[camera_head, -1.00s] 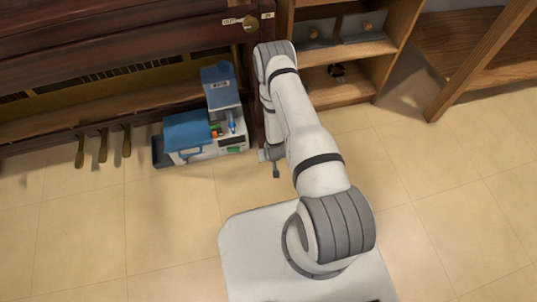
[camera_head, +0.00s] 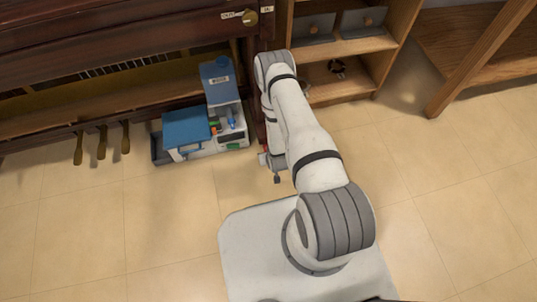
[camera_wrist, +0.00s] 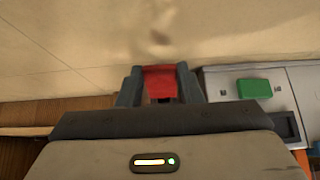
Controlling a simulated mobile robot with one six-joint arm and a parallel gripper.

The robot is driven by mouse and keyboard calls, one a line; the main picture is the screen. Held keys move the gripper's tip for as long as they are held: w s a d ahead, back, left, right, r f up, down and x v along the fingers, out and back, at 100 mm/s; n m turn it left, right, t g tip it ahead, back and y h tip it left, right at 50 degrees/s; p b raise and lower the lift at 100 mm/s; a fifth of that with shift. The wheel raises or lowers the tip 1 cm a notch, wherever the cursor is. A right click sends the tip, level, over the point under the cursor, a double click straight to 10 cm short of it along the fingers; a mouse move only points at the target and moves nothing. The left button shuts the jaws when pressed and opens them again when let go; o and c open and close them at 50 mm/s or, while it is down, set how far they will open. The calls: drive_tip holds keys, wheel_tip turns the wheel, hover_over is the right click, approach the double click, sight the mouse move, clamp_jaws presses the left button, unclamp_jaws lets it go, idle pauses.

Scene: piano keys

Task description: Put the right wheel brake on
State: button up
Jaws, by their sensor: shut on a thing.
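In the wrist view, my gripper (camera_wrist: 160,76) is shut on a red tab (camera_wrist: 160,83), with one dark finger on each side of it. The red tab looks like the wheel brake, but the wheel itself is hidden behind my gripper. In the head view, the dark wooden piano (camera_head: 130,58) stands along the top left. Whether the brake is on or off cannot be told.
A blue and white machine (camera_head: 187,128) stands on the floor just left of my gripper; its green button (camera_wrist: 254,88) shows in the wrist view. Piano pedals (camera_head: 102,143) are farther left. A wooden shelf (camera_head: 355,48) is close on the right. The tiled floor in front is clear.

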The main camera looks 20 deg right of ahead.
drive_tip(key=o, duration=1)
drive_tip(key=p+v, duration=0.3)
drive_tip(key=v, duration=0.4)
drive_tip(key=shift+s+r, duration=0.25)
drive_tip(key=shift+r, duration=0.1)
